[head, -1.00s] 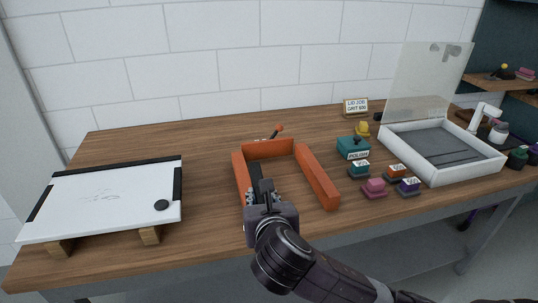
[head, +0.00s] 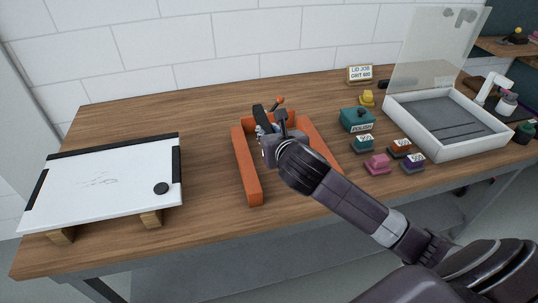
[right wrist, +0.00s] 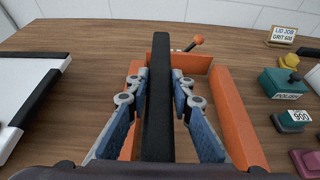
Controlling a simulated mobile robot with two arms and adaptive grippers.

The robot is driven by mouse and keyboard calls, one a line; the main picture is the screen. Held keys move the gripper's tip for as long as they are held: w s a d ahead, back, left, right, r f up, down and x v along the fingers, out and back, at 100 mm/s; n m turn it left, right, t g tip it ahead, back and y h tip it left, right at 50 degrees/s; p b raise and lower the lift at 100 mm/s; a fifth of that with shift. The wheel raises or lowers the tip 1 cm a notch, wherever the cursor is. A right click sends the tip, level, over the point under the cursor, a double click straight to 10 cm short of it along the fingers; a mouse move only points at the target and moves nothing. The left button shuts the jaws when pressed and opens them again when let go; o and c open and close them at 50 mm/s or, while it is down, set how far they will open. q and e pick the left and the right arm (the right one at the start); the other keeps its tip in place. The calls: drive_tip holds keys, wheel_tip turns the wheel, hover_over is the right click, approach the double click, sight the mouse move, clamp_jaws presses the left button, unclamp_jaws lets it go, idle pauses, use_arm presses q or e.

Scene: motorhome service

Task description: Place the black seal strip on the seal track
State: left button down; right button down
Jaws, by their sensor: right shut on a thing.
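My right gripper (head: 266,130) is shut on the black seal strip (head: 258,114). In the right wrist view the strip (right wrist: 159,110) stands long and dark between the two blue-grey fingers. The strip and gripper are over the orange tray (head: 249,178), whose walls show on either side. How high they are above it I cannot tell. A white panel (head: 110,195) lies at the left on wooden blocks, with black strips along its back, left and right edges. Its front edge looks bare. I cannot clearly pick out the seal track. My left gripper is not in view.
An orange-tipped tool (head: 280,100) is at the tray's back. Several labelled blocks, a teal polish box (head: 356,120) and a white bin (head: 465,148) with a clear raised lid stand to the right. Bare wood (head: 208,165) lies between panel and tray.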

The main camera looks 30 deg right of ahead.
wheel_tip(320, 180, down, 8)
drive_tip(key=shift+f, duration=0.25)
drive_tip(key=shift+f, duration=0.15)
drive_tip(key=shift+f, duration=0.5)
drive_tip(key=c, duration=1.7)
unclamp_jaws()
